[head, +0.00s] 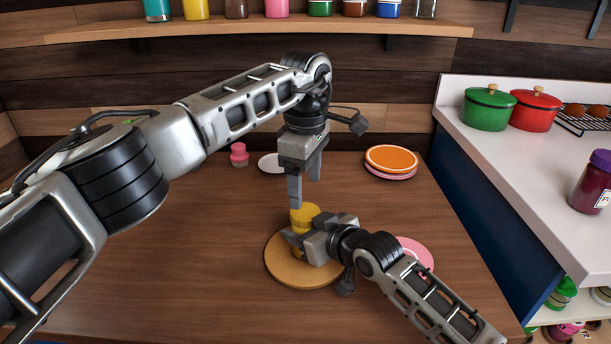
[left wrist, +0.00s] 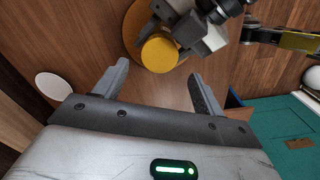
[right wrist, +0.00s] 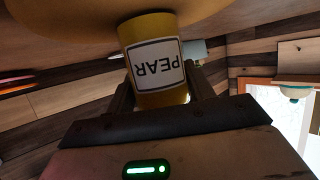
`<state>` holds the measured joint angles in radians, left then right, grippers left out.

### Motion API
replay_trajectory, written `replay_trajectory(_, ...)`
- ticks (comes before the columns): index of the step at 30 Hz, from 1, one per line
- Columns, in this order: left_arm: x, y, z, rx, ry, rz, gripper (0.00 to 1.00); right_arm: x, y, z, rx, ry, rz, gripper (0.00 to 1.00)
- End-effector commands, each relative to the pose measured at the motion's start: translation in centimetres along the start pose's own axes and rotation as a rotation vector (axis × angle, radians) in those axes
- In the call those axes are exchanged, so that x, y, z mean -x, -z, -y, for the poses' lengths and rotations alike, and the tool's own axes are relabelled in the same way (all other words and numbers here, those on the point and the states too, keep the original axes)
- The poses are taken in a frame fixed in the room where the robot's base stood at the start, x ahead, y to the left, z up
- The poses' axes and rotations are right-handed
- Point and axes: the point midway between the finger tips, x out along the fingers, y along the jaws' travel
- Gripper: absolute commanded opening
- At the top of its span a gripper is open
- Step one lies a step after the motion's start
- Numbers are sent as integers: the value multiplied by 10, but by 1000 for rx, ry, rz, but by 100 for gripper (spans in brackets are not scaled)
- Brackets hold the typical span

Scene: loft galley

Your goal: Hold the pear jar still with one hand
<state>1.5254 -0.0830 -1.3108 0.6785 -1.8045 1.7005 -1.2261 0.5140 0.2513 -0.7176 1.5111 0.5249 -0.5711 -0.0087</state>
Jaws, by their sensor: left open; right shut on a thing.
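The pear jar (head: 304,215) is yellow with a yellow lid and stands on a round wooden board (head: 290,273). Its white label reading PEAR shows in the right wrist view (right wrist: 156,66). My right gripper (head: 300,243) is shut on the jar's body from the right side. My left gripper (head: 305,190) is open and empty, pointing down just above and behind the jar. In the left wrist view the jar's lid (left wrist: 159,55) lies beyond the open fingers (left wrist: 155,88), apart from them. The jar's lower part is partly hidden by my right gripper.
A pink disc (head: 416,252) lies right of the board, partly behind my right arm. An orange plate stack (head: 391,159), a white disc (head: 271,163) and a pink jar (head: 239,155) stand at the back. Green (head: 488,108) and red (head: 535,110) pots stand on the white counter. The table's left is clear.

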Motion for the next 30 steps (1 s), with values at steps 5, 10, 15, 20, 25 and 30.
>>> replay_trajectory(5,-30,0,0,2,2,1,70,0,0,0,0,0,0,0)
replay_trajectory(10,-50,0,0,3,1,1,70,0,0,0,0,0,0,0)
replay_trajectory(15,-58,0,0,3,0,-1,70,0,0,0,0,0,0,0)
replay_trajectory(20,-59,0,0,3,-1,-1,70,0,0,0,0,0,0,0)
replay_trajectory(25,-59,0,0,3,-1,-1,45,0,0,0,0,0,0,0)
replay_trajectory(30,-59,0,0,8,-1,-1,24,0,0,0,0,-1,0,0)
